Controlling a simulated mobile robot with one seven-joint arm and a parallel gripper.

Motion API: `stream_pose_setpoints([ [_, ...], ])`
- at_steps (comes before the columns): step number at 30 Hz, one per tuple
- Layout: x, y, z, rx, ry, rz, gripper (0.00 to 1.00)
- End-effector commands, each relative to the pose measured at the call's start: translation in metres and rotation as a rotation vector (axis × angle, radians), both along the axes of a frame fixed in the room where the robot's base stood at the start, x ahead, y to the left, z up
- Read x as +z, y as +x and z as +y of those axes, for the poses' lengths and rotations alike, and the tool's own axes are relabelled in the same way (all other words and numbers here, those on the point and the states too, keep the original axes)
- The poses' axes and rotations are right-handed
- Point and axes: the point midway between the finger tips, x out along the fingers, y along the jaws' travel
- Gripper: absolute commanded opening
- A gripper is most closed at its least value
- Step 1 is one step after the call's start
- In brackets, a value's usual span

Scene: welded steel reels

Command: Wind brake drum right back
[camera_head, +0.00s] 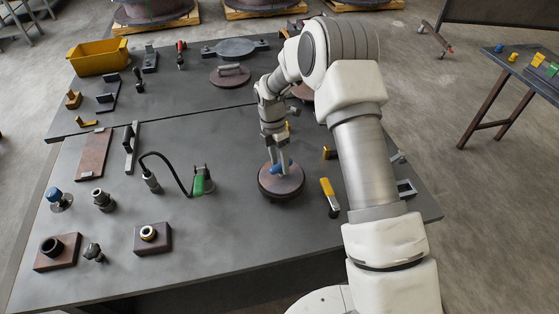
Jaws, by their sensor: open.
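A round brown drum (281,187) with a dark rim lies on the near grey table, right of its middle. A blue knob or handle (284,166) shows on top of it, partly hidden by my gripper. My gripper (277,166) points down at the drum's top and is open, with its fingers at the blue part. I cannot tell whether the fingers touch it or stand around it. My arm comes in from the right and hides part of the table behind it.
A yellow-handled tool (328,190) lies close to the right of the drum. A green-ended piece with a black cable (202,182) stands to the left. Another brown disc (230,77) and a yellow bin (98,57) are farther back. The table in front of the drum is clear.

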Motion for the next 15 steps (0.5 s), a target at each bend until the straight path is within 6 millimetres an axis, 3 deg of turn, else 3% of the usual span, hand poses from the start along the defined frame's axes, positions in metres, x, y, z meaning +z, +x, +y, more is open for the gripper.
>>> stream_pose_setpoints([
  [2,0.0001,0.0,0.0,0.0,0.0,0.0,0.58],
  [12,0.0005,0.0001,0.0,0.0,0.0,0.0,0.0],
  [15,0.0006,0.0002,0.0,0.0,0.0,0.0,0.0],
])
